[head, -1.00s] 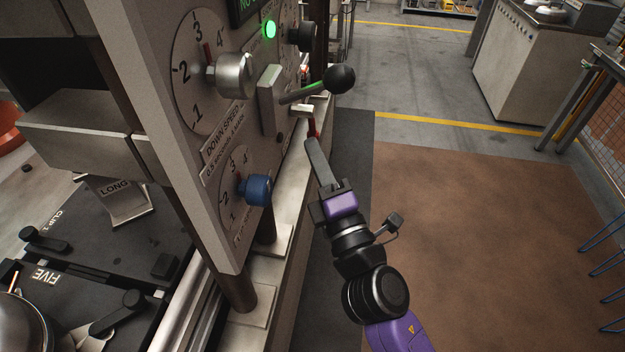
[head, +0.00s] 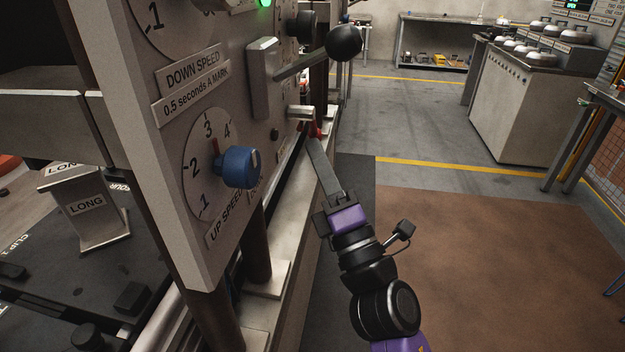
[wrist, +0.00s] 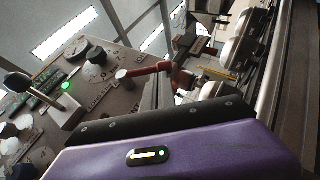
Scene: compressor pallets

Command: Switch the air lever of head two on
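A red lever (wrist: 150,71) shows in the wrist view, reaching from a silver knob to a red fitting (wrist: 180,76). In the head view a small red part (head: 316,130) shows beside the panel's far edge, just past my gripper's tip. My gripper (head: 312,142) points up and away along the panel side, its fingers seen edge-on as one grey bar. In the wrist view my gripper (wrist: 160,84) has its fingertips close under the red lever; I cannot tell whether they touch it. The gap between the fingers is not clear. No label naming head two is readable.
The panel (head: 175,120) stands close on the left. A black ball-ended lever (head: 343,42) juts out above my gripper, and a blue knob (head: 241,167) sits nearer. A green lamp (wrist: 67,86) is lit. Brown floor (head: 470,235) to the right is free.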

